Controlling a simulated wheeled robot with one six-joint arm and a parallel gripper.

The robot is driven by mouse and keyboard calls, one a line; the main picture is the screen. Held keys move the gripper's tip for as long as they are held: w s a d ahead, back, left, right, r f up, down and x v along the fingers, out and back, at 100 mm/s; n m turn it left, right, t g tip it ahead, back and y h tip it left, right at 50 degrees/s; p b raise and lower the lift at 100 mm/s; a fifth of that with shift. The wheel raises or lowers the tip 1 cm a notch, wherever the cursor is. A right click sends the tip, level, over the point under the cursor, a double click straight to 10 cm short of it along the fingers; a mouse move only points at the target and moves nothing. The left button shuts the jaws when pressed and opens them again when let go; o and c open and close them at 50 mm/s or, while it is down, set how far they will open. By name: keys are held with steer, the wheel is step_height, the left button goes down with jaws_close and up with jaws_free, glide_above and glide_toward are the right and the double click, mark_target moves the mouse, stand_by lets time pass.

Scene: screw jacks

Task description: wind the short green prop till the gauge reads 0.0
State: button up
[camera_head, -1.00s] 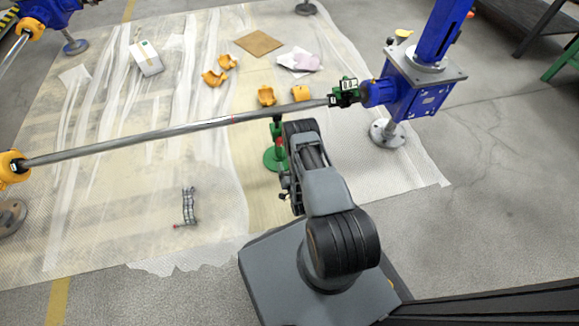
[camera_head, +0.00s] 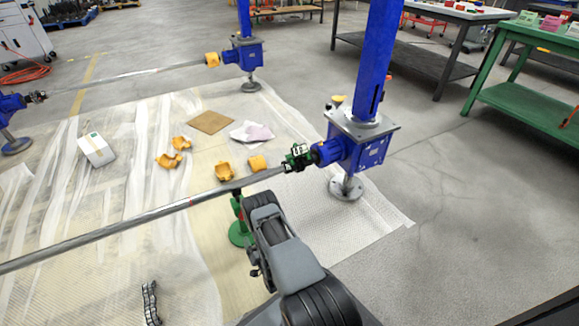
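The short green prop (camera_head: 239,233) stands on a round green base under the long grey shaft (camera_head: 150,215), just left of my arm. A red part shows on its stem, and my arm partly covers its right side. A green block with a small pale face (camera_head: 298,157), which may be the gauge, sits at the shaft's end against the blue screw jack (camera_head: 352,140). Its reading is too small to make out. Small dark parts that may be my gripper (camera_head: 255,271) show at my arm's left edge, below the prop. Its fingers cannot be made out.
Yellow coupling halves (camera_head: 224,171), a brown board (camera_head: 211,122), a pale cloth (camera_head: 251,132) and a white box (camera_head: 96,150) lie on the plastic sheeting. A dark chain-like strip (camera_head: 150,302) lies at the front. A green bench (camera_head: 530,100) stands right; the floor before it is clear.

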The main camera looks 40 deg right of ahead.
stand_by(0.8)
steer(key=shift+w+d+n+b, duration=0.45)
steer(key=shift+w+n, duration=0.55)
steer(key=shift+w, duration=1.3)
steer(key=shift+w+d+n+b, duration=0.4)
steer(key=shift+w+n, duration=0.6)
steer(key=shift+w, duration=1.3)
steer(key=shift+w+d+n+b, duration=0.4)
steer(key=shift+w+n, duration=0.6)
steer(key=shift+w, duration=1.3)
steer(key=shift+d, duration=0.1)
